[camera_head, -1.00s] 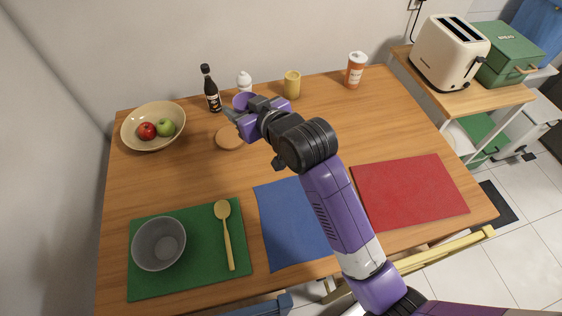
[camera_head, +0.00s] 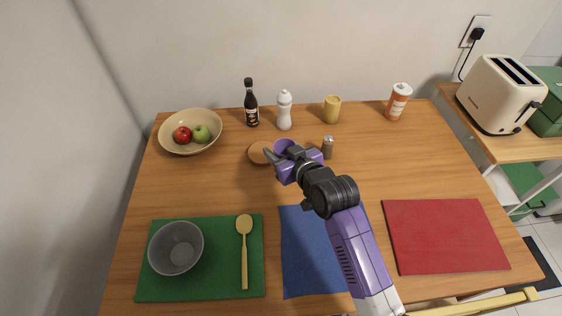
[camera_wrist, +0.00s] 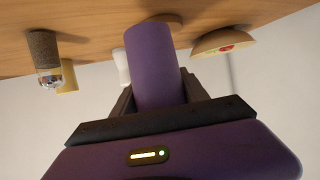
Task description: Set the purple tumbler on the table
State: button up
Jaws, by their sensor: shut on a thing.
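The purple tumbler (camera_head: 284,145) is in my gripper (camera_head: 277,153), over the back middle of the wooden table (camera_head: 200,185). It is just right of a round cork coaster (camera_head: 257,154). In the wrist view, where the scene is upside down, the tumbler (camera_wrist: 155,65) stands between the two dark fingers of my gripper (camera_wrist: 158,96), which are shut on its sides. Its far end shows against the table top (camera_wrist: 90,22) and partly covers the coaster (camera_wrist: 170,19). I cannot tell whether it touches the table.
Behind stand a dark bottle (camera_head: 251,105), a white bottle (camera_head: 284,112) and a yellow cup (camera_head: 332,110). A shaker (camera_head: 327,148) is close on the right. A fruit bowl (camera_head: 170,134) is at left, an orange-white canister (camera_head: 397,103) at right. Table right of the shaker is clear.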

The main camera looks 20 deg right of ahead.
jog(key=shift+f, duration=2.55)
jog(key=shift+f+b, duration=0.15)
jog(key=shift+b, duration=0.15)
jog(key=o, duration=1.3)
jog(key=shift+o, duration=0.2)
jog(key=shift+s+r, duration=0.15)
jog(key=shift+r, duration=0.1)
jog(key=v, duration=1.1)
jog(key=shift+s, duration=0.35)
